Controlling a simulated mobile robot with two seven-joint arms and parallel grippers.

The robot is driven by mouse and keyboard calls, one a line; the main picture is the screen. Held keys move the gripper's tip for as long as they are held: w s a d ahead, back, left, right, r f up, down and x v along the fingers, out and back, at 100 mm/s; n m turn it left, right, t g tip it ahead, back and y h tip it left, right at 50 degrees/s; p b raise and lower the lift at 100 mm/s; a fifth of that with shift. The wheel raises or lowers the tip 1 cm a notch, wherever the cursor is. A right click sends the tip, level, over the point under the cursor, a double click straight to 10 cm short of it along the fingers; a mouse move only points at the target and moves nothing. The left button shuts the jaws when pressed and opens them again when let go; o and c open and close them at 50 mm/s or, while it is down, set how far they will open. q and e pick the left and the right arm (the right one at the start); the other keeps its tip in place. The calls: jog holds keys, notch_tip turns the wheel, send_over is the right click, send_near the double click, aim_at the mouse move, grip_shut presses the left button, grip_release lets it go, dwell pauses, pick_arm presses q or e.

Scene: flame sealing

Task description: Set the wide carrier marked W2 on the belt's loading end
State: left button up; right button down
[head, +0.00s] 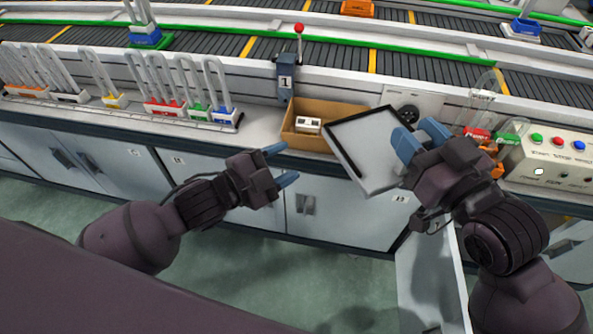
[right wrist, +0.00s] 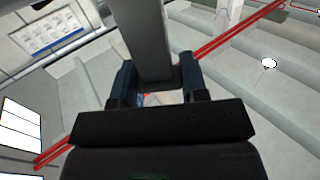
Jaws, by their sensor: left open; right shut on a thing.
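My right gripper (head: 419,137) is shut on a flat, light-grey panel with a dark edge (head: 367,146), held tilted in front of the counter. In the right wrist view, a grey bar (right wrist: 147,42) stands between the fingers. I see no W2 mark on it and cannot tell whether it is the wide carrier. My left gripper (head: 282,164) is open and empty, in front of the counter edge. The belt (head: 310,52) runs behind the counter; which end is the loading end I cannot tell. Carriers on it are orange (head: 357,8), blue-green (head: 147,37) and blue-white (head: 522,28).
A cardboard box (head: 345,109) with a white item (head: 307,125) stands behind the panel. Tube racks (head: 165,108) fill the counter's left. A post marked 1 (head: 285,80) rises behind the box. A control box (head: 550,165) stands at right. A cabinet door (head: 425,280) hangs open below.

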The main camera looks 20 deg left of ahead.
aim_at(359, 150)
jog(key=shift+r, duration=0.1)
pick_arm(q)
jog(key=s+d+r+m+g+h, duration=0.2)
jog(key=s+d+r+m+h, duration=0.2)
jog(key=m, duration=0.6)
jog(key=shift+m, duration=0.3)
jog(key=x, duration=1.2)
jog(key=shift+f, duration=0.1)
grip_shut()
pick_arm(e)
jog(key=shift+r, duration=0.1)
jog(key=c, duration=1)
grip_release()
jog(key=o, duration=0.4)
jog(key=shift+o, duration=0.2)
